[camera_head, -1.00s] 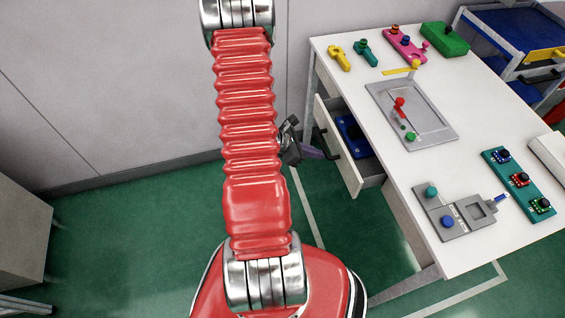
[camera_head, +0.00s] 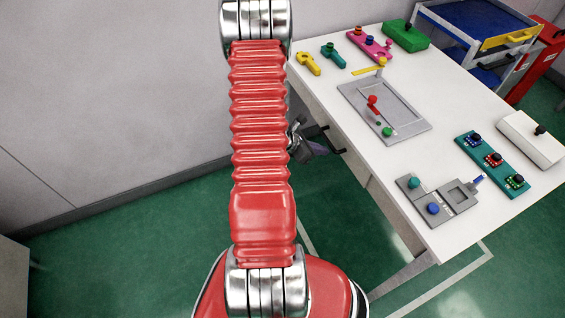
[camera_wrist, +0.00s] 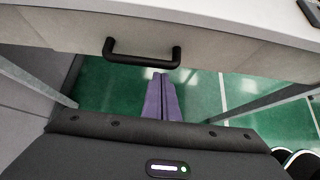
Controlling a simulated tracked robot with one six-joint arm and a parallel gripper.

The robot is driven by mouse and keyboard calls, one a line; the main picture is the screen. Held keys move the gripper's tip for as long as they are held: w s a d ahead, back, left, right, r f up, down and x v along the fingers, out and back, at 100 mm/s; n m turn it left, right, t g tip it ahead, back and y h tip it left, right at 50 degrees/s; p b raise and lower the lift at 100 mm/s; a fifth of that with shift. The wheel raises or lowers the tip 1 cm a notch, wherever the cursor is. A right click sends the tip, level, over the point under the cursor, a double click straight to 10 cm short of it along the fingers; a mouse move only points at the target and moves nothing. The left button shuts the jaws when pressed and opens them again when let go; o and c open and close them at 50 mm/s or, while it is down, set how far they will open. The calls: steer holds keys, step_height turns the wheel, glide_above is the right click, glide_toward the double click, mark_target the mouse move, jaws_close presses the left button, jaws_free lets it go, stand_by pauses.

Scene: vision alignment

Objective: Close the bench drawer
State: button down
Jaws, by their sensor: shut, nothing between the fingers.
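The bench drawer's pale front (camera_wrist: 215,55) runs across the top of the wrist view, just under the white bench top. Its black bar handle (camera_wrist: 142,54) faces me; in the head view the handle (camera_head: 338,151) shows at the bench's left side. The drawer looks flush with the bench, with no open interior visible. My gripper (camera_wrist: 161,76) is shut and empty, its purple fingers together. The fingertips lie just below and slightly right of the handle's middle in the wrist view; I cannot tell if they touch anything. In the head view my arm partly hides the gripper (camera_head: 316,148).
The white bench top (camera_head: 440,100) carries a grey tray (camera_head: 400,118), a grey fixture (camera_head: 440,205), a teal board (camera_head: 487,160) and colored parts. A blue-topped cart (camera_head: 475,25) stands behind. Green floor lies open below the bench; a bench leg (camera_head: 403,280) stands at front.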

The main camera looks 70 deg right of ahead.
steer(key=w+a+r, duration=0.5)
steer(key=w+a, duration=0.2)
steer(key=w, duration=0.1)
steer(key=shift+w+a+r, duration=0.15)
steer(key=shift+a+r, duration=0.15)
steer(key=shift+a, duration=0.05)
stand_by(0.7)
